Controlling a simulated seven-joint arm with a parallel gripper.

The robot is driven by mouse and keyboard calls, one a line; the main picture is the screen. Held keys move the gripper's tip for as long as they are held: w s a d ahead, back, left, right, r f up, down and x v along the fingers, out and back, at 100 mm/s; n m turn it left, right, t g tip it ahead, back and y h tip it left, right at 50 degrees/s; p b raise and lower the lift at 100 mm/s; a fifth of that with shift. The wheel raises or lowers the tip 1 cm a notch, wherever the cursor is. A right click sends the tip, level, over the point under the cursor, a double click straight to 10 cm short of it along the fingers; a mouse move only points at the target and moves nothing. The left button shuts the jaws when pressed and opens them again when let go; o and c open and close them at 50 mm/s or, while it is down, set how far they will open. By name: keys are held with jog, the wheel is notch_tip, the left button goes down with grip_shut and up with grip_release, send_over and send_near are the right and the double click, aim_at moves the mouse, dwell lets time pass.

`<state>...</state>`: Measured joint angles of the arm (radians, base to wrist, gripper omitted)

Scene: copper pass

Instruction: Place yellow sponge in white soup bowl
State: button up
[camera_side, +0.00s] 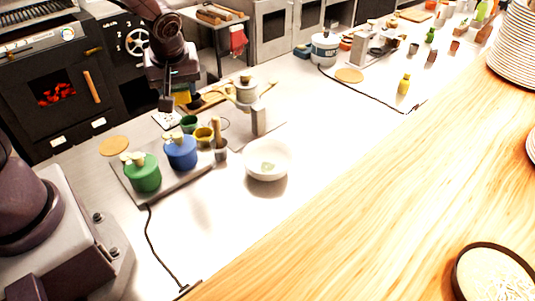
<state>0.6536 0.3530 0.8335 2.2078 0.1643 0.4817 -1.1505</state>
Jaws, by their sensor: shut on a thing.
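My gripper (179,101) hangs at the upper left of the side view, above the back of the steel counter. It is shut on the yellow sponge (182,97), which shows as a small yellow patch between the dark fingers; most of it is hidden. The white soup bowl (284,150) stands upright on the counter, in the picture to the right of and below my gripper. A small pale greenish patch shows at the bottom of the bowl.
A grey tray (186,186) with a green pot (141,172) and a blue pot (181,152) stands left of the bowl. Yellow and green cups and an upright grey block (259,119) lie between gripper and bowl. Counter in front of the bowl is clear.

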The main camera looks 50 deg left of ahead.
jog(key=s+d+m+t+h, duration=0.15)
jog(key=d+m, duration=0.25)
jog(key=d, duration=0.8)
send_near(268, 164)
jog(key=shift+w+a+f+y, duration=0.25)
jog(key=shift+w+a+f, duration=0.4)
jog(key=shift+f, duration=0.25)
jog(key=shift+w+f, duration=0.15)
jog(key=shift+f, duration=0.1)
jog(key=shift+w+f, duration=0.15)
jog(key=shift+f, duration=1.55)
